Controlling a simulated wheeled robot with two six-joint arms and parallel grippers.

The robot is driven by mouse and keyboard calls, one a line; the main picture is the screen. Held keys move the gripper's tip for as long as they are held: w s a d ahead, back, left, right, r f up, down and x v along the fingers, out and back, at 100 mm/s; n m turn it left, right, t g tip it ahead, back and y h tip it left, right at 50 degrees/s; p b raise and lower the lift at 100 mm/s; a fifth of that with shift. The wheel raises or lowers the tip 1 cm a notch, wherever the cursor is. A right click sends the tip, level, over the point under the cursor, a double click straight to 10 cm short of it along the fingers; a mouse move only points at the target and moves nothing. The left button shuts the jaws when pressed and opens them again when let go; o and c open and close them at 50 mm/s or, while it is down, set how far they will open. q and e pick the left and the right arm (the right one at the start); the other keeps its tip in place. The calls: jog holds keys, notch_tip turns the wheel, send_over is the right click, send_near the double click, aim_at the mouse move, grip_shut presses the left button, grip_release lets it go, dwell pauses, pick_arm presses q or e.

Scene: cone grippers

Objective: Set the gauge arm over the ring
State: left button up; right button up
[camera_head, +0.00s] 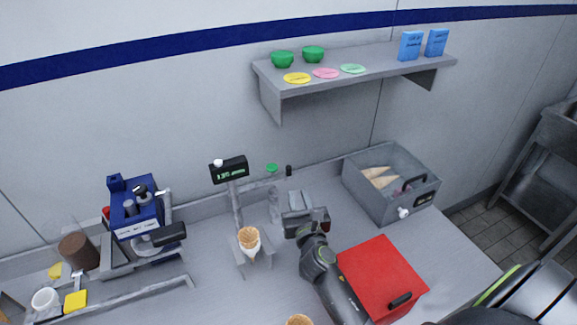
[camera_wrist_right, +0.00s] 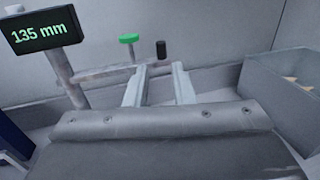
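The gauge has a post (camera_head: 237,207) with a dark display (camera_head: 229,170); it reads 135 mm in the right wrist view (camera_wrist_right: 43,30). Its arm (camera_wrist_right: 100,73) reaches right from the post, with a green cap (camera_wrist_right: 129,38) and a black knob (camera_wrist_right: 161,48) near its end. A cone (camera_head: 249,239) stands in a holder in front of the post; I cannot make out the ring clearly there. My right gripper (camera_head: 299,194) is open, its two fingers apart (camera_wrist_right: 158,72) and pointing toward the black knob. No contact is clear. My left gripper is not in view.
A red box (camera_head: 382,278) stands right of my right arm. A grey bin with cones (camera_head: 391,203) is at the back right. A blue machine (camera_head: 135,213) stands left. A shelf (camera_head: 350,73) with bowls hangs above.

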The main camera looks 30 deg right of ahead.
aim_at(289, 169)
jog(key=x, duration=0.6)
jog(key=b+x, duration=0.1)
jog(key=x, duration=0.5)
jog(key=shift+w+d+f, duration=0.1)
jog(key=shift+w+f, duration=0.05)
jog(key=shift+f, duration=0.05)
jog(key=shift+w+d, duration=0.1)
jog(key=shift+w, duration=0.2)
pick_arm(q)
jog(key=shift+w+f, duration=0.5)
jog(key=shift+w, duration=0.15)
pick_arm(e)
jog(key=shift+w, duration=0.1)
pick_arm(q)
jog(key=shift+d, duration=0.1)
pick_arm(e)
grip_shut()
